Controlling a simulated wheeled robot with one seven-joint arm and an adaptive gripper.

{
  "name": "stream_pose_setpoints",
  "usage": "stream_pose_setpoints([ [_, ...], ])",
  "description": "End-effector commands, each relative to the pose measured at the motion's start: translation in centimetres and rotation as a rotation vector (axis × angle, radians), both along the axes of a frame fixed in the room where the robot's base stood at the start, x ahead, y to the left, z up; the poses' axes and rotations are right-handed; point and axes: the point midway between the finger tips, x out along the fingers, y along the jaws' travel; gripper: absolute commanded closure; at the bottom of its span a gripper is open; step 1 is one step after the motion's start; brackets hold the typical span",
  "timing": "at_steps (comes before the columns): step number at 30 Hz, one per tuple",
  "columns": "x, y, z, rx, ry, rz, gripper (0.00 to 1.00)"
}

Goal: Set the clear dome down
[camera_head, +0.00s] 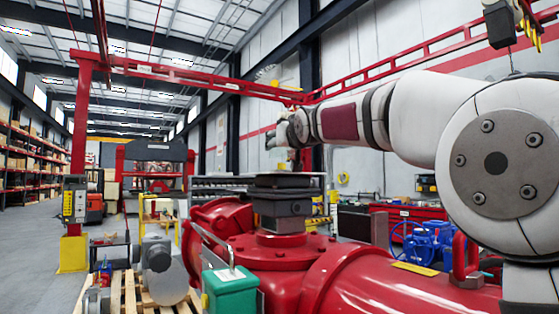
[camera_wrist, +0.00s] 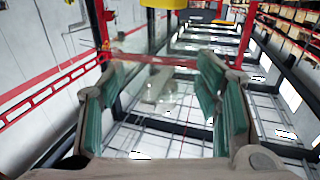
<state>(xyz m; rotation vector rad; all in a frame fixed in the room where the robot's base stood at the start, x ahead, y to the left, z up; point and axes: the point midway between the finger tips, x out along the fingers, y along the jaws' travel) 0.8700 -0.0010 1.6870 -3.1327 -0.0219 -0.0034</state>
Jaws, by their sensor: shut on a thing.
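My gripper (camera_wrist: 163,82) shows in the wrist view with its green-padded fingers spread apart on either side of the clear dome (camera_wrist: 165,100). The dome is see-through, so its outline is faint against the ceiling and wall behind it. My fingers are shut on it. In the head view my gripper (camera_head: 281,134) is at the far end of my outstretched arm, above and behind the dark block (camera_head: 281,200) on top of the red valve actuator (camera_head: 285,251).
A green box (camera_head: 231,291) is on the actuator's front. A grey motor (camera_head: 161,265) stands on a wooden pallet at left. A grey-topped bench (camera_head: 225,183) stands behind the actuator. A red cabinet (camera_head: 410,212) and blue valve (camera_head: 429,243) are at right. Air around my gripper looks open.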

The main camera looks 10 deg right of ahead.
Motion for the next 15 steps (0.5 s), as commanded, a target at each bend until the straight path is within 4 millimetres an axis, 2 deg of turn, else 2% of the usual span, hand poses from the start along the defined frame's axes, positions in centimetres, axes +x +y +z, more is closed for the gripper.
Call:
stream_pose_setpoints([
  [3,0.9,0.1,-0.4,-0.001,0.002,0.001,0.75],
  [12,0.7,0.1,-3.5,-0.002,0.002,0.001,0.75],
  [15,0.7,0.0,-3.6,-0.001,-0.001,0.000,0.75],
])
